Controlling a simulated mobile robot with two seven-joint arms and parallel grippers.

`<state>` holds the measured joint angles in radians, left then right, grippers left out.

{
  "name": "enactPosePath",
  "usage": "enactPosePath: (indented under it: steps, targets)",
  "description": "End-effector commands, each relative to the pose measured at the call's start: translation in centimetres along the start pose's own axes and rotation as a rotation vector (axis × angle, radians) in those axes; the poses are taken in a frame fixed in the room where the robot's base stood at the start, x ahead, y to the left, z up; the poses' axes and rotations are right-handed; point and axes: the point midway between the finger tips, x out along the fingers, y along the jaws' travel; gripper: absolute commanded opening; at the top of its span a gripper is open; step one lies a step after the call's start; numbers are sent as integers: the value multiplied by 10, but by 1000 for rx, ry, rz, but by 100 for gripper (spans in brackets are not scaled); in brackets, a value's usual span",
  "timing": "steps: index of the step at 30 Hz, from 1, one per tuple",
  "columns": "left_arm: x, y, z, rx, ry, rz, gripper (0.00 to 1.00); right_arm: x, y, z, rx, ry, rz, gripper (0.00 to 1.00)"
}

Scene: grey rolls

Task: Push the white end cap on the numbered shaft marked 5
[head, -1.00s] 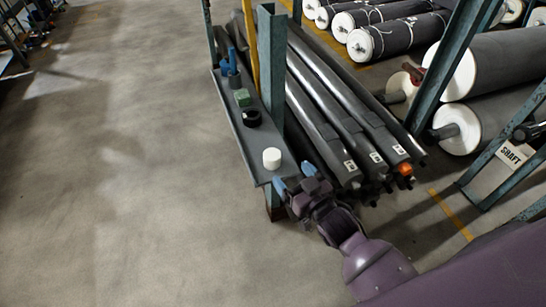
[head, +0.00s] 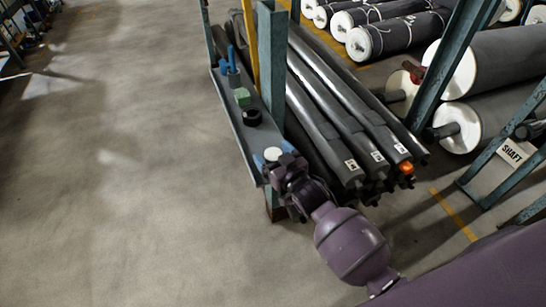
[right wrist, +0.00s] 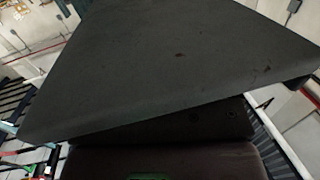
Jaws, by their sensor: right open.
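The white end cap (head: 273,153) stands near the front end of the narrow grey shelf (head: 246,134) in the head view. My right gripper (head: 271,162) is open right at the cap, with a blue fingertip beside it on the left. The gripper partly hides the cap, and I cannot tell whether they touch. Several dark shafts lie to the right, with small white number tags on their near ends. Tags show on a left shaft (head: 320,130), a middle shaft (head: 345,118) and a right shaft (head: 372,108). The digits are too small to read surely. My left gripper is out of view.
A black ring (head: 252,118), a green block (head: 242,97) and a blue tool (head: 233,72) stand farther back on the shelf. A teal post (head: 272,60) rises beside the shafts. Large grey rolls (head: 500,65) fill the right. A dark plate (right wrist: 170,70) fills the right wrist view.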

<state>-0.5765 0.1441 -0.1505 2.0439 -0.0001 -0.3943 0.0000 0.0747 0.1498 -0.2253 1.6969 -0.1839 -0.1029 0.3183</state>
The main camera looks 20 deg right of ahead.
Motion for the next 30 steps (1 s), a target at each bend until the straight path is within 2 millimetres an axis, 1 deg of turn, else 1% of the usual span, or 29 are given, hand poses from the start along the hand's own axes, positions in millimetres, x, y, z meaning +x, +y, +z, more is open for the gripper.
enactPosePath:
  steps: [6,11,15,16,17,25,28,30]
  targets:
    - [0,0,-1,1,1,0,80,0,0,0,0,0,0,80]
    - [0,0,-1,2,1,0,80,0,0,0,0,0,0,55]
    - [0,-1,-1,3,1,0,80,0,0,0,0,0,0,34]
    - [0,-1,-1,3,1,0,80,0,0,0,0,0,0,29]
    - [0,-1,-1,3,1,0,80,0,0,0,0,0,0,27]
    - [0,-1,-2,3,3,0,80,0,0,-3,-1,1,0,27]
    - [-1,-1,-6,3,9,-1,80,0,0,-12,-1,4,0,27]
    - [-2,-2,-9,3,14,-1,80,0,0,-23,-2,6,-1,27]
